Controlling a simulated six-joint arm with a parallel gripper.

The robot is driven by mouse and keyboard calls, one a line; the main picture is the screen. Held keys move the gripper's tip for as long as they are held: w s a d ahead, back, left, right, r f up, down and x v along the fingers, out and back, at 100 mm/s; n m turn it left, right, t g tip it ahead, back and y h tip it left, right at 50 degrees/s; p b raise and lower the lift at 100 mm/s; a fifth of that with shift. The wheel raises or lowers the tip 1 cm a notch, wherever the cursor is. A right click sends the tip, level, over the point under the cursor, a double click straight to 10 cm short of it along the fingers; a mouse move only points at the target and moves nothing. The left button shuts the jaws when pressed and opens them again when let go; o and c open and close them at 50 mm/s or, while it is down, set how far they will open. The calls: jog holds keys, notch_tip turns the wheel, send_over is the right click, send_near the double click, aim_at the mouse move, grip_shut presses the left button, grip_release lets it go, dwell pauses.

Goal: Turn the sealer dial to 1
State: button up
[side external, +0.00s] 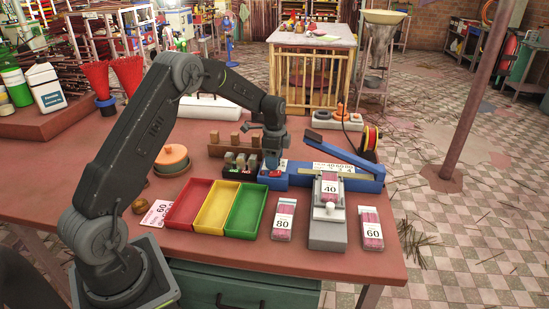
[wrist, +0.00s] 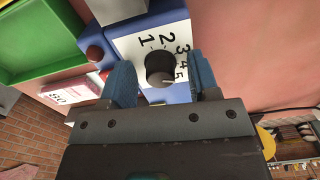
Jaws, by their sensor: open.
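The blue sealer (side external: 366,184) stands on the table with its blue lever arm (side external: 345,154) raised at a slant. In the wrist view its black dial (wrist: 159,65) sits on a white plate (wrist: 128,45) marked 1 to 5. A pale mark on the dial's lower edge seems to point near the 5. My gripper (wrist: 163,78) is open, with one blue-padded finger on each side of the dial. I cannot tell whether the fingers touch it. In the side view my gripper (side external: 272,170) is low over the sealer's left end and hides the dial.
Red (side external: 188,203), yellow (side external: 216,207) and green (side external: 246,207) trays lie left of the sealer. A grey press (side external: 328,230) labelled 40 stands in front of it, between packs marked 80 (side external: 283,220) and 60 (side external: 371,229). A wooden rack (side external: 220,150) stands behind.

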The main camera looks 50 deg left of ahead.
jog(key=c, duration=0.9)
